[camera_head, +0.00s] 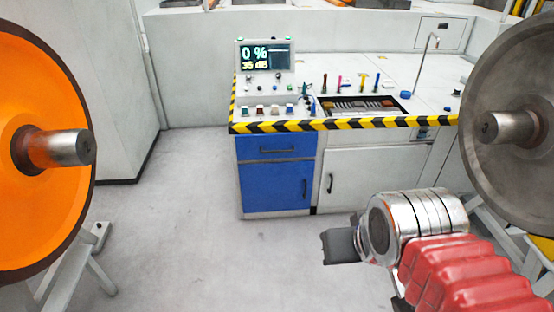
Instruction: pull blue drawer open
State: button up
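The blue drawer (262,142) is the upper front of a blue cabinet under the workbench, with a dark horizontal handle (277,150). Its front looks flush with the cabinet, so it appears shut. Below it is a blue door (270,187) with a vertical handle at its right. My gripper (338,246) shows as a small dark grey block at the end of my silver and red arm, at the lower right. It is apart from the drawer, lower in the picture and to its right. Its fingers cannot be made out clearly.
A workbench (345,66) with a striped edge carries a display (265,56) and upright tools. A white cabinet door (365,175) is right of the blue cabinet. An orange wheel (40,90) and a grey wheel (520,80) flank the view. Floor before the cabinet is clear.

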aim_at(299, 144)
jog(key=k, duration=0.3)
jog(key=u, duration=0.25)
jog(key=i, duration=0.45)
jog(key=u, duration=0.8)
jog(key=i, duration=1.7)
jog(key=z, duration=0.5)
jog(key=i, duration=1.05)
jog(key=z, duration=0.6)
